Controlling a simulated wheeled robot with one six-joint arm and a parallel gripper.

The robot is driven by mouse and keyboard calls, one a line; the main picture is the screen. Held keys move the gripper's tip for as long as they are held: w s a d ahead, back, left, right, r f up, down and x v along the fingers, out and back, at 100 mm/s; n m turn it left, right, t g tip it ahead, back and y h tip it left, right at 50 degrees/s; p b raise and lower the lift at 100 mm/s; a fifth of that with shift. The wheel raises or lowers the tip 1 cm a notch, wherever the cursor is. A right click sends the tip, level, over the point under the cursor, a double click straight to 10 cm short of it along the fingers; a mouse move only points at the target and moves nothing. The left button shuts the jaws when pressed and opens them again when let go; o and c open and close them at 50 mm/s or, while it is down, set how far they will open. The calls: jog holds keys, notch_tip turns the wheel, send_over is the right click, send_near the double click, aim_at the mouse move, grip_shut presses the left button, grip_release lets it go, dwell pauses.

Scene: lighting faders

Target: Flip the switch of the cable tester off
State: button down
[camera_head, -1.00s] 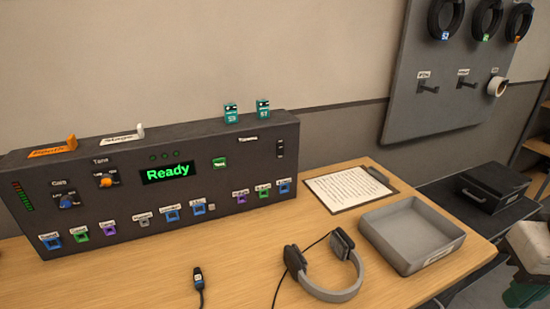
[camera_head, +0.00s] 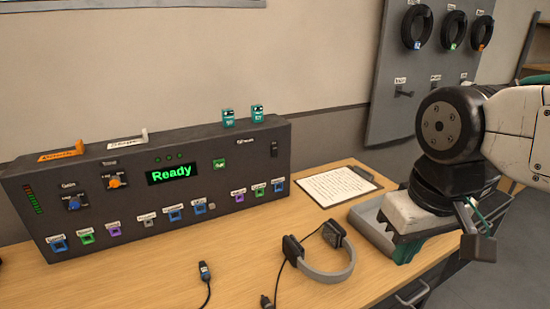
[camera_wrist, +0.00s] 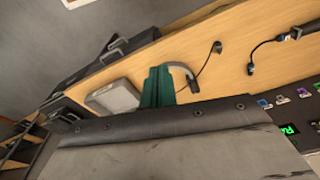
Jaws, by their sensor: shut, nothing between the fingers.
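The cable tester (camera_head: 130,188) is a long dark box at the back of the wooden bench, with a green "Ready" display (camera_head: 171,174). A small black switch (camera_head: 274,150) sits at the upper right of its front face; its position is too small to tell. Part of the tester also shows at the right edge of the wrist view (camera_wrist: 300,112). My gripper (camera_head: 404,250) is at the right, over the grey tray and well apart from the switch. Its green fingers also show in the wrist view (camera_wrist: 157,86), together and empty.
Headphones (camera_head: 325,270) and a loose cable plug (camera_head: 204,270) lie on the bench in front of the tester. A clipboard (camera_head: 337,185) lies right of the tester. The grey tray (camera_head: 370,228) is partly hidden by my gripper. Two green blocks (camera_head: 257,113) stand on top of the tester.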

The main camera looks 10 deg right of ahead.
jog(key=w+a+f+n+t+y, duration=0.1)
jog(key=w+t, duration=0.4)
jog(key=w, duration=0.7)
jog(key=w+a+f+n+t+y, duration=0.1)
jog(key=w+f+t, duration=0.2)
jog(key=w, duration=0.9)
jog(key=w+a+f+t+y, duration=0.1)
jog(key=w+t, duration=0.5)
jog(key=w, duration=0.7)
notch_tip(320, 180, down, 2)
jog(key=shift+a+f+n+t+y, duration=0.1)
jog(key=shift+a+n+t+y, duration=0.05)
jog(key=shift+n+t+y, duration=0.3)
